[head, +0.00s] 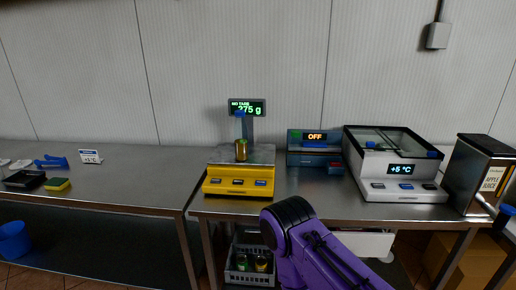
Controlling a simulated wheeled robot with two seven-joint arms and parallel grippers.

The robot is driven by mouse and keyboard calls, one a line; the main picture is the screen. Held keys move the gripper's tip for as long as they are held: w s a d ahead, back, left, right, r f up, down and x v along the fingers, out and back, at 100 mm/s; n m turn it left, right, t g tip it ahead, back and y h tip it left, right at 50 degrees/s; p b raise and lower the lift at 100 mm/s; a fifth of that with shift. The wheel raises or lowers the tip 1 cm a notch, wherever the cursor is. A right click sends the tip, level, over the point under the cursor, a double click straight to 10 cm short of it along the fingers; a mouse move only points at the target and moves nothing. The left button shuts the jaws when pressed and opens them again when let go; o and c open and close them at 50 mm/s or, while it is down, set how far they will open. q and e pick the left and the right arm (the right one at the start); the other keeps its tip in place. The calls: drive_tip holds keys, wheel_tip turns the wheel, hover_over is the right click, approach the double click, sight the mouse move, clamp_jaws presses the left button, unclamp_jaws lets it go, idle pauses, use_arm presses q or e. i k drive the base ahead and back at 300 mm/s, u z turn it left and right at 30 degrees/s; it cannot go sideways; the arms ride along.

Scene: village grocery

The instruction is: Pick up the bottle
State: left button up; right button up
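No thing in view is clearly a bottle. A small gold cylinder (241,150), which could be a can, jar or small bottle, stands upright on the yellow scale (238,186). The scale's display (247,106) reads 275 g, and a small blue piece (240,114) shows just below it. Several containers (262,263), some green and gold, sit in a grey crate (241,278) below the counter; they are too small to tell. My purple arm reaches up from the bottom, right of the crate and in front of the counter's edge. Neither gripper can be made out.
A blue device (314,143) reading OFF and a white glass-topped unit (405,187) reading +5 °C stand right of the scale. An apple juice dispenser (480,170) stands at the far right. On the left counter lie a black tray (24,179) and a yellow sponge-like block (57,184).

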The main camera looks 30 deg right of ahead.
sight(240, 128)
drive_tip(key=u, duration=0.2)
drive_tip(key=k, duration=0.05)
drive_tip(key=z, duration=1.35)
